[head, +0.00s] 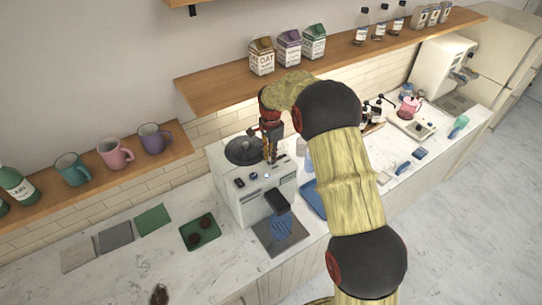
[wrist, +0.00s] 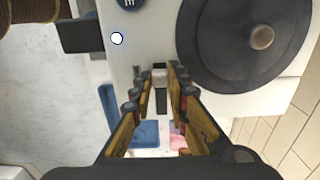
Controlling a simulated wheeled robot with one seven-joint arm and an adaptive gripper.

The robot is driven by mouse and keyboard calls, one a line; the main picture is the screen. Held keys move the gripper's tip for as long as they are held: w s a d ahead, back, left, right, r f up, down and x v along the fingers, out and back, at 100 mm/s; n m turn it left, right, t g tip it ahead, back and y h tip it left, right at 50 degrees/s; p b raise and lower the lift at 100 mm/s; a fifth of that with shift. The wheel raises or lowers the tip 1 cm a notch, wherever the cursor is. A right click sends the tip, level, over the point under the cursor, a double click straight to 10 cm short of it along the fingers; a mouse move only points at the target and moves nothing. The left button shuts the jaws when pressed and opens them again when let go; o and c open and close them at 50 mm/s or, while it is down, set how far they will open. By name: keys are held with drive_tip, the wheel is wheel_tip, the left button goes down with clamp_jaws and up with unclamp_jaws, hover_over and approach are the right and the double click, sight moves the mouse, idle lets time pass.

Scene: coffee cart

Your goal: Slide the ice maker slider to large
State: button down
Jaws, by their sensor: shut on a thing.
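The ice maker (head: 232,181) is a white box-shaped machine with a dark round lid (head: 246,150) on top; the lid also shows in the wrist view (wrist: 245,40). My gripper (head: 272,160) reaches down to the top of the machine, to the right of the lid. In the wrist view, my gripper (wrist: 160,84) is shut on a small grey slider knob (wrist: 160,76) beside the lid. A dark slot (wrist: 162,104) runs between the fingers. The fingers hide part of the slider, and I cannot read any size marks.
A black spout (head: 277,201) juts from the machine's front above a drip tray (head: 268,240). A wooden shelf (head: 218,90) with cartons hangs behind. A green tray (head: 191,239) lies to the left.

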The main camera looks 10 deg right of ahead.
sight(284, 156)
idle(0.4)
drive_tip(key=d, duration=0.2)
drive_tip(key=w+d, duration=0.1)
drive_tip(key=w+d+b, duration=0.1)
drive_tip(key=d, duration=0.1)
drive_tip(key=shift+d, duration=0.35)
drive_tip(key=shift+a, duration=0.1)
drive_tip(key=c, duration=1.8)
unclamp_jaws()
drive_tip(key=shift+d, duration=0.2)
drive_tip(key=shift+o, duration=0.4)
drive_tip(key=shift+a, duration=0.1)
wheel_tip(284, 156, up, 12)
